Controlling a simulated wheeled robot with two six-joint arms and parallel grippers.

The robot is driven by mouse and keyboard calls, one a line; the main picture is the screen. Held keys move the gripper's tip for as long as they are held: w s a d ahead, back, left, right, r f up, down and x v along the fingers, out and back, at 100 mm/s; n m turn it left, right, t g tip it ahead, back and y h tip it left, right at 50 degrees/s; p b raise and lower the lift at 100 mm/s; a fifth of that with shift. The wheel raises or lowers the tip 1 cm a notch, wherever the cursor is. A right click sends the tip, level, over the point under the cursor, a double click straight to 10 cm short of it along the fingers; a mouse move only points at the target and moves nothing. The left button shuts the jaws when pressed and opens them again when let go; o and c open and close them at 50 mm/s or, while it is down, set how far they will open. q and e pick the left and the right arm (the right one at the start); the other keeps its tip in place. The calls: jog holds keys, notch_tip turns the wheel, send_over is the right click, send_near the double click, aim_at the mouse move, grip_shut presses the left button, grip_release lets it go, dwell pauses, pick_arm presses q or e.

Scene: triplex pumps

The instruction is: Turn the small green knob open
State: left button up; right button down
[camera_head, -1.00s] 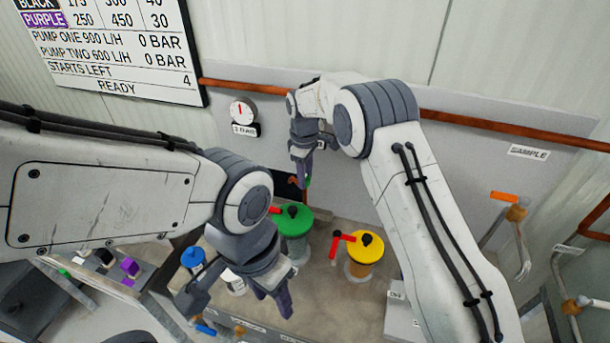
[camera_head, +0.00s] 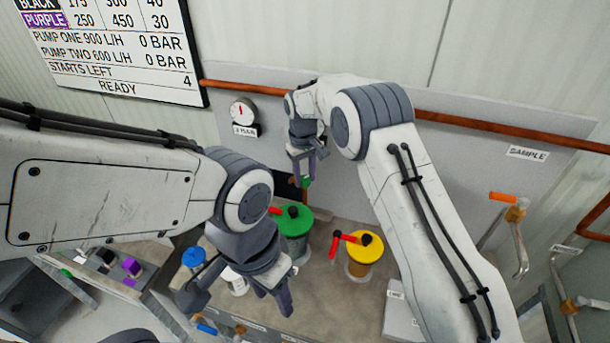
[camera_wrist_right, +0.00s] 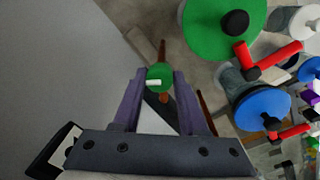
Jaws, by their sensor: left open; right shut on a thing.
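The small green knob (camera_wrist_right: 159,77) has a white mark and sits on a copper pipe by the back panel. In the right wrist view it lies between the two purple-grey fingertips of my right gripper (camera_wrist_right: 159,73), which is shut on it. In the head view only a bit of the green knob (camera_head: 306,182) shows below my right gripper (camera_head: 304,172). My left gripper (camera_head: 238,298) is open and empty, low in front of the pumps, away from the knob.
A large green-topped pump (camera_head: 294,222) with a red handle stands close to the small knob. A yellow-topped one (camera_head: 365,246) and a blue-topped one (camera_head: 193,258) stand nearby. A gauge (camera_head: 243,111) and a copper rail (camera_head: 490,129) are on the back wall.

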jog(key=m, duration=0.5)
jog(key=shift+a+r+m, duration=0.1)
jog(key=shift+m, duration=0.2)
jog(key=m, duration=0.5)
jog(key=shift+w, duration=0.15)
jog(key=shift+m+p, duration=0.3)
jog(key=shift+m, duration=0.1)
jog(key=shift+c, duration=2.2)
grip_release()
